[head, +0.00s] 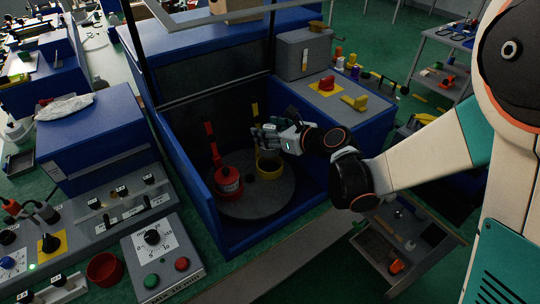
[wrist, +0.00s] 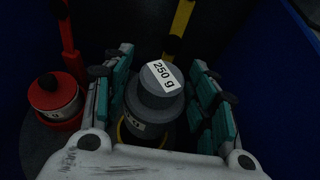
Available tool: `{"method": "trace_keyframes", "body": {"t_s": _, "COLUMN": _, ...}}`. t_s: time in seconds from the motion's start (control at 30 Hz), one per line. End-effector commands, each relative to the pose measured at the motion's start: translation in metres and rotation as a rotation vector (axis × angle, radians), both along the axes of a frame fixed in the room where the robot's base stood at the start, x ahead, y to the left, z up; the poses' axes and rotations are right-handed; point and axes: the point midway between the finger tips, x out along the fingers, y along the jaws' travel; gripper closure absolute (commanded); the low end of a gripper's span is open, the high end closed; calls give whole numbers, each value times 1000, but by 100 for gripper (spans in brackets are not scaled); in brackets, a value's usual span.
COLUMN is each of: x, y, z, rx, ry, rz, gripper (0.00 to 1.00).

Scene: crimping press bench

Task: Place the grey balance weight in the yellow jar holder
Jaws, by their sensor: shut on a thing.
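The grey balance weight (wrist: 160,84), labelled "250 g", stands upright between the two teal-padded fingers of my gripper (wrist: 162,62) in the wrist view. My gripper is shut on it. The yellow jar holder (wrist: 181,28) shows its upright stem behind the weight, and part of its yellow ring shows low beside the weight. The weight's lower part is over or inside that ring; I cannot tell whether it rests there. In the head view my gripper (head: 272,135) is just above the yellow holder (head: 268,166), and the weight is mostly hidden by the fingers.
A red holder (head: 209,140) with a red, labelled lidded object (head: 229,184) stands left on the same grey round plate (head: 262,208). Blue walls (head: 226,238) enclose the plate at the sides and front. A grey box (head: 302,53) and yellow pieces sit on the blue housing at right.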

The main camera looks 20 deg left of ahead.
Motion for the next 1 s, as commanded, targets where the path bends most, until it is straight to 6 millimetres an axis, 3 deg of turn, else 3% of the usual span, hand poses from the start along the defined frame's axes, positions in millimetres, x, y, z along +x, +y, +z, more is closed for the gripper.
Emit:
{"method": "trace_keyframes", "body": {"t_s": 0.03, "x": 0, "y": 0, "z": -14, "rx": 0, "ry": 0, "rz": 0, "gripper": 78}}
{"method": "trace_keyframes", "body": {"t_s": 0.1, "x": 1, "y": 0, "z": -25, "rx": 0, "ry": 0, "rz": 0, "gripper": 78}}
{"method": "trace_keyframes", "body": {"t_s": 0.37, "x": 0, "y": 0, "z": -41, "rx": 0, "ry": 0, "rz": 0, "gripper": 78}}
{"method": "trace_keyframes", "body": {"t_s": 0.63, "x": 0, "y": 0, "z": -77, "rx": 0, "ry": 0, "rz": 0, "gripper": 78}}
{"method": "trace_keyframes", "body": {"t_s": 1.0, "x": 0, "y": 0, "z": -81, "rx": 0, "ry": 0, "rz": 0, "gripper": 78}}
